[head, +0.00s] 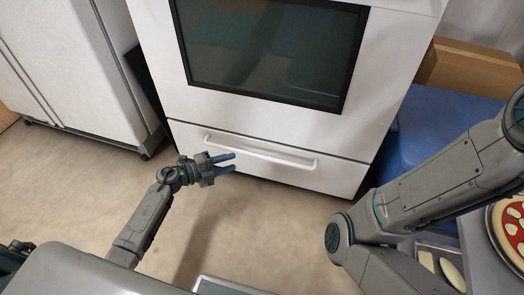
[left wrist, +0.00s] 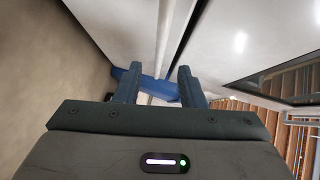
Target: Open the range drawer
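The white range (head: 285,110) stands at the back centre, with its drawer (head: 335,178) at the bottom, which looks shut. The drawer's long white bar handle (head: 285,158) runs across its front. My left gripper (head: 230,163) is open, its fingers pointing right along the drawer front, near the left part of the handle. In the left wrist view the open fingers (left wrist: 158,88) flank a pale strip; I cannot tell whether it is the handle or whether they touch it. My right gripper is out of view; only its arm shows at right.
A white cabinet or fridge (head: 65,60) stands left of the range. A blue bin (head: 430,120) and a cardboard box (head: 470,70) are at the right. A pizza (head: 512,228) lies at the far right. The floor (head: 260,225) before the drawer is clear.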

